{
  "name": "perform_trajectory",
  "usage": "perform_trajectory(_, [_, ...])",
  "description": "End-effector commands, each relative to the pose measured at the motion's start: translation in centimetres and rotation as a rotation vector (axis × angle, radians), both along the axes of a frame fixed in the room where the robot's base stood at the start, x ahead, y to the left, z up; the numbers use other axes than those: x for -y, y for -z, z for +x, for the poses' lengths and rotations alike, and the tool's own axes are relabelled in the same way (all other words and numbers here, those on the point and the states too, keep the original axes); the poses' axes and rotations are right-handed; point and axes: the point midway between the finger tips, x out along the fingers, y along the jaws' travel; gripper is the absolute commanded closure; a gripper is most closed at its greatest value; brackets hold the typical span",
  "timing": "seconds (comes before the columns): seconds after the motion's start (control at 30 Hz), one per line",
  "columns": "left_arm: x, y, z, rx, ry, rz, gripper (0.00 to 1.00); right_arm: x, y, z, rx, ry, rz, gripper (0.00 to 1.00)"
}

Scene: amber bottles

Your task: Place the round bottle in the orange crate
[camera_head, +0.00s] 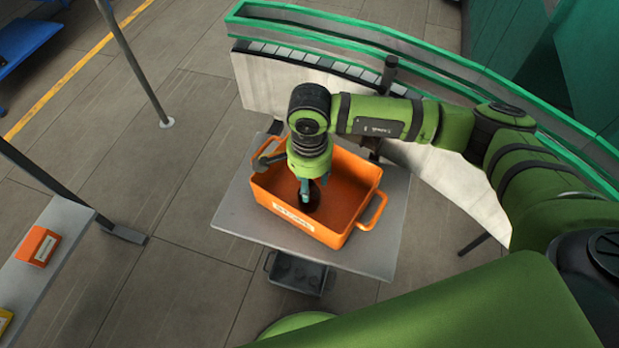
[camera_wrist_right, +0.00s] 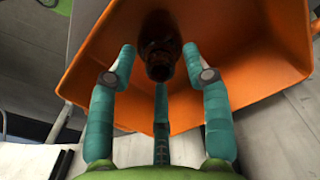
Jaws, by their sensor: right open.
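The orange crate (camera_head: 345,178) stands on a small grey table, its handles at the two ends. My right gripper (camera_head: 305,192) points down inside the crate from above. A dark, round bottle (camera_head: 313,200) is in the crate right beside the fingers. In the right wrist view the bottle (camera_wrist_right: 160,45) lies beyond the open fingertips (camera_wrist_right: 160,75), over the orange crate wall (camera_wrist_right: 250,50). The fingers are spread apart, and I see no finger closed on the bottle. Whether it touches the crate floor is hard to tell. My left gripper is not in view.
The grey table top (camera_head: 240,215) has bare room around the crate. A grey shelf (camera_head: 45,265) at the left holds a small orange box (camera_head: 38,246). A curved, green-edged conveyor (camera_head: 290,70) runs behind the table. A dark tray (camera_head: 297,273) sits below the table.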

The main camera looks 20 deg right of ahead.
Motion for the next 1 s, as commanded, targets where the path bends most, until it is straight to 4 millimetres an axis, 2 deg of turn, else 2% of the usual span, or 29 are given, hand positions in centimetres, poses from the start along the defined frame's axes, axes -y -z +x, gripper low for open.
perform_trajectory(0.03, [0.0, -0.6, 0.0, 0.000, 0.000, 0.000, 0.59, 0.0, -0.5, 0.0, 0.000, 0.000, 0.000, 0.51])
perform_trajectory(0.17, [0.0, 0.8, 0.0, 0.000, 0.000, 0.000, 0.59, 0.0, -2.0, 0.2, 0.006, -0.001, 0.001, 0.51])
perform_trajectory(0.4, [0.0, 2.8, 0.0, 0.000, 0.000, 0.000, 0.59, 0.0, -7.3, 0.1, 0.007, -0.003, 0.002, 0.51])
perform_trajectory(0.6, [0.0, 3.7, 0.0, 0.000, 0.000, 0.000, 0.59, 0.0, -10.7, 0.1, 0.004, 0.000, 0.001, 0.51])
perform_trajectory(0.8, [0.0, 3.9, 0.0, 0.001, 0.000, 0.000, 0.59, 0.0, -12.1, 0.0, 0.000, 0.000, 0.000, 0.51])
perform_trajectory(1.0, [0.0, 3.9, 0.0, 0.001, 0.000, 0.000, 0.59, 0.0, -12.2, 0.0, 0.000, 0.000, 0.001, 0.51])
